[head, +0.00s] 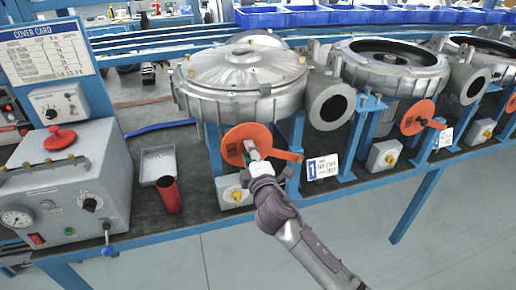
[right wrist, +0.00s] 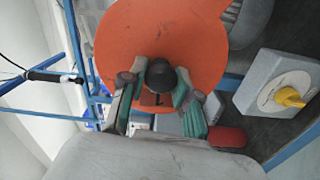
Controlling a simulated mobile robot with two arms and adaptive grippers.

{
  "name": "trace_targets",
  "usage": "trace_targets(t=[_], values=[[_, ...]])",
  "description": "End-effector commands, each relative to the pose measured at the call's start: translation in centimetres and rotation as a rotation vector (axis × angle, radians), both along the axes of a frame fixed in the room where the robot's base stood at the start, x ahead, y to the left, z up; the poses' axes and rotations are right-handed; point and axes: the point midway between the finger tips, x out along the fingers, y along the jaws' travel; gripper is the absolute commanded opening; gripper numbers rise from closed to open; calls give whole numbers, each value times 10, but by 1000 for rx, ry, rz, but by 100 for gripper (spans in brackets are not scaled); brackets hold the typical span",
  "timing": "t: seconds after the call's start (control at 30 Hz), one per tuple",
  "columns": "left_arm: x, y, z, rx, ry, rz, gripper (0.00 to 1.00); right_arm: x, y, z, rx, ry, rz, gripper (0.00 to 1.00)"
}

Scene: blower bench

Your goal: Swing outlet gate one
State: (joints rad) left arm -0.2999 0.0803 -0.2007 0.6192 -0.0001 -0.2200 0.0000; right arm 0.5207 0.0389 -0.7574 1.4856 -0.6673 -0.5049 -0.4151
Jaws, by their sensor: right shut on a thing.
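Outlet gate one is the orange disc (head: 236,147) with an orange arm reaching right, on the front of the nearest blower (head: 242,85), beside the card marked 1 (head: 322,167). My right gripper (head: 256,153) is at the front of this gate. In the right wrist view the orange disc (right wrist: 160,32) fills the top middle, and my right gripper (right wrist: 158,90) is shut on its black knob (right wrist: 161,75), one finger on each side. The gripper hides part of the disc in the head view. My left gripper is not in view.
A yellow-knobbed switch box (head: 235,190) sits below the gate; it also shows in the right wrist view (right wrist: 285,92). A red cup (head: 169,195) and a small tray (head: 158,163) stand left. A grey control box (head: 70,185) is farther left. A second orange gate (head: 416,117) is right.

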Motion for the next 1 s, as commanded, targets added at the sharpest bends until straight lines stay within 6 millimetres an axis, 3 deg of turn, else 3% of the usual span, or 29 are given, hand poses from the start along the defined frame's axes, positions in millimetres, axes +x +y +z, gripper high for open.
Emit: trace_targets(t=[0.23, 0.8, 0.83, 1.0], values=[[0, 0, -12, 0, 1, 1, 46, -3, 8, -18, -86, -30, 1, 0], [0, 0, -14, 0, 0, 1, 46, -4, 9, -25, -122, -39, 1, 0], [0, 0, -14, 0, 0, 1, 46, -4, 9, -25, -122, -38, 1, 33], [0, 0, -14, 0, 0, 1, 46, -4, 9, -25, -120, -38, 1, 57]])
